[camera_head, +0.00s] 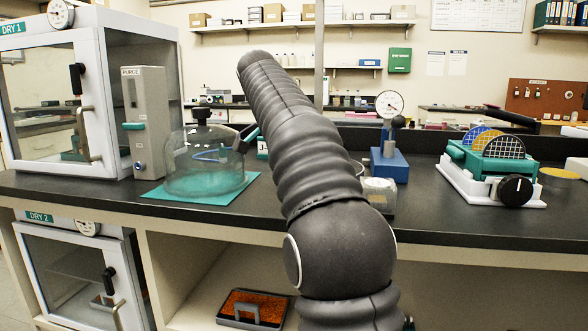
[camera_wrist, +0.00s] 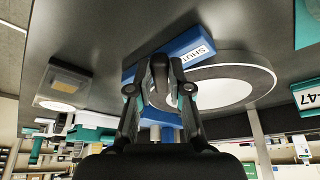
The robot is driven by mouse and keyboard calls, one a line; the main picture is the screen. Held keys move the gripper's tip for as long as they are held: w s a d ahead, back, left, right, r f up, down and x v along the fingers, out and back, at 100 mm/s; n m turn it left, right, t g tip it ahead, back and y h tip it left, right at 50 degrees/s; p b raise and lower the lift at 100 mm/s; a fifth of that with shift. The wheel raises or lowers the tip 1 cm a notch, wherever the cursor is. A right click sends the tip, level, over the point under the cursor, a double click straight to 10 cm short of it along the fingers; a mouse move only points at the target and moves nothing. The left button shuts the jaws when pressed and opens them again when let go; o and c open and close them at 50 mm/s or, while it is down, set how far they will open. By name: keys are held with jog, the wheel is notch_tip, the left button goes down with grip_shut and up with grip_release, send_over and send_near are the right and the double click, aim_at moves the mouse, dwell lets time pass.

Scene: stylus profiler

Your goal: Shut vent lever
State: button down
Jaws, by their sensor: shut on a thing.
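In the wrist view, my gripper (camera_wrist: 159,90) is shut on a dark upright piece, which looks like the vent lever (camera_wrist: 158,68). The lever stands in front of a blue block (camera_wrist: 185,52), whose white label reads SHUT. The fingers hide the other end of the block and the lever's base. A grey round base with a white disc (camera_wrist: 225,92) lies beside the block. In the head view my arm covers the lever, and I cannot make out the gripper clearly.
In the head view, a clear bell jar (camera_head: 200,172) stands on a teal mat (camera_head: 158,193) left of my arm. A dial gauge on a blue stand (camera_head: 390,165) and a teal wafer holder (camera_head: 490,160) stand to the right. A dry cabinet (camera_head: 90,95) is at the left.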

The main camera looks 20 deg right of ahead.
jog(key=c, duration=1.1)
grip_release()
jog(key=s+a+r, duration=0.1)
jog(key=a, duration=0.3)
jog(key=s+a+r, duration=0.1)
jog(key=a+r, duration=0.1)
jog(key=a, duration=0.3)
jog(key=s+a+r, duration=0.1)
jog(key=a, duration=0.3)
jog(key=shift+s+a+r, duration=0.2)
jog(key=shift+s+r, duration=0.05)
jog(key=shift+s, duration=0.1)
